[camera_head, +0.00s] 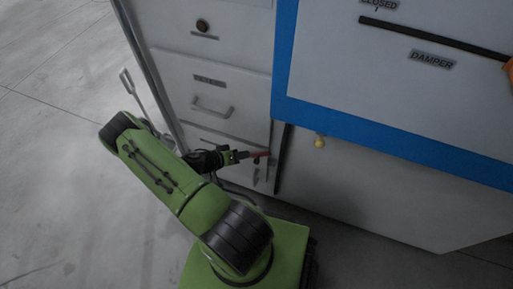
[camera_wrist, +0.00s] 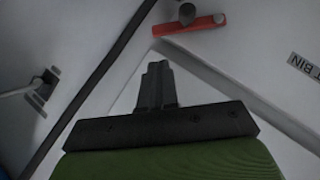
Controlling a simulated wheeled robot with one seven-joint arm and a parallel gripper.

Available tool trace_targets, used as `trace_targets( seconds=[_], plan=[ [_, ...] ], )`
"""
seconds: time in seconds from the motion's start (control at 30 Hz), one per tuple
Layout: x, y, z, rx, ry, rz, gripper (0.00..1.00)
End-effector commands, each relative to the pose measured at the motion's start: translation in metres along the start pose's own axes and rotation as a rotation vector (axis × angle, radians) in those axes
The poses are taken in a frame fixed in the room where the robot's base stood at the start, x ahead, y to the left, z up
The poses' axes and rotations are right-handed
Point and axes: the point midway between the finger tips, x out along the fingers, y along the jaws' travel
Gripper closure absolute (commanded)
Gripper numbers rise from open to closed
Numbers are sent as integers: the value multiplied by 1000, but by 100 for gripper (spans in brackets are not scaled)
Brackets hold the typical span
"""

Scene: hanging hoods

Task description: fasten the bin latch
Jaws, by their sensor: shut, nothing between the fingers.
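The bin latch (camera_wrist: 188,25) is a red bar with a dark round knob, at the top of the wrist view. It sits on the pale cabinet front, and the bar lies nearly level in that picture. In the head view the red latch (camera_head: 260,154) is small, low on the cabinet and just beyond my fingertips. My gripper (camera_wrist: 157,68) is shut and empty, pointing towards the latch with a visible gap in the wrist view. It also shows in the head view (camera_head: 243,155). Whether the latch is fully engaged cannot be told.
Drawers with a metal handle (camera_head: 213,107) are above my gripper. Open floor (camera_head: 60,170) lies left.

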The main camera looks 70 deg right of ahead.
Motion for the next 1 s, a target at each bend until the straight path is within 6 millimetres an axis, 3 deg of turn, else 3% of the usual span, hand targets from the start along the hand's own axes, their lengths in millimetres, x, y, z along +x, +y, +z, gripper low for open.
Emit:
trace_targets(
  seconds=[0.3,0.43,1.0],
  plan=[
    [67,-2,2,4,-3,1,100],
    [86,-1,2,3,-2,0,100],
    [98,4,2,46,0,-48,100]
  ],
)
